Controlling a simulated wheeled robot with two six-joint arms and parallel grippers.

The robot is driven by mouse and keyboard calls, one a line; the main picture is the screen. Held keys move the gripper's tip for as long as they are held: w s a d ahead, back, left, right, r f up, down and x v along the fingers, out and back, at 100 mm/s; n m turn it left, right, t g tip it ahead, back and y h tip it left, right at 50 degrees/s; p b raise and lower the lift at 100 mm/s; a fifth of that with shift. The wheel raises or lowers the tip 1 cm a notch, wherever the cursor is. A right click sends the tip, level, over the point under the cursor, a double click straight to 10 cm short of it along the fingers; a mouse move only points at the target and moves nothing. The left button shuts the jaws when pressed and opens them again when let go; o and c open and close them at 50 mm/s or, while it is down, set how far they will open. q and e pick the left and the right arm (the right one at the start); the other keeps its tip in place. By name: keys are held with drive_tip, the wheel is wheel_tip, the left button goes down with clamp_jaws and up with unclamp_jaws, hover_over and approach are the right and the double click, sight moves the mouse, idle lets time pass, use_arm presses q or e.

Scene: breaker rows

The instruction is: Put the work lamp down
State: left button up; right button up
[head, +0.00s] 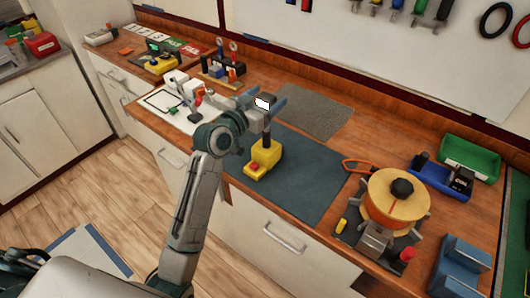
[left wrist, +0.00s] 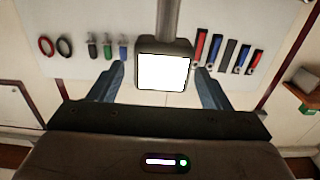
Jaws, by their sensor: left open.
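The work lamp has a yellow base (head: 262,160) with a red button, a dark upright stem and a lit white head (head: 263,103). It stands upright, with its base on the dark mat (head: 310,178) near the mat's left side. My left gripper (head: 265,98) is open at the lamp's head, well above the base. In the left wrist view, the bright lamp head (left wrist: 163,72) is between the two blue fingers of the left gripper (left wrist: 160,82), with a narrow gap on each side. My right gripper is not in view.
Right of the mat are an orange reel (head: 398,196), a blue bin (head: 440,178), a green bin (head: 470,158) and a blue block (head: 462,264). A grey textured mat (head: 313,112) lies behind. Small devices stand at the left. The dark mat's right part is clear.

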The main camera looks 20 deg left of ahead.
use_arm(q)
drive_tip(key=shift+s+a, duration=0.1)
drive_tip(key=c, duration=0.7)
clamp_jaws()
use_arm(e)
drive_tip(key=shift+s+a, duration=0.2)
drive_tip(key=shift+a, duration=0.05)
use_arm(q)
drive_tip(key=shift+r, duration=0.1)
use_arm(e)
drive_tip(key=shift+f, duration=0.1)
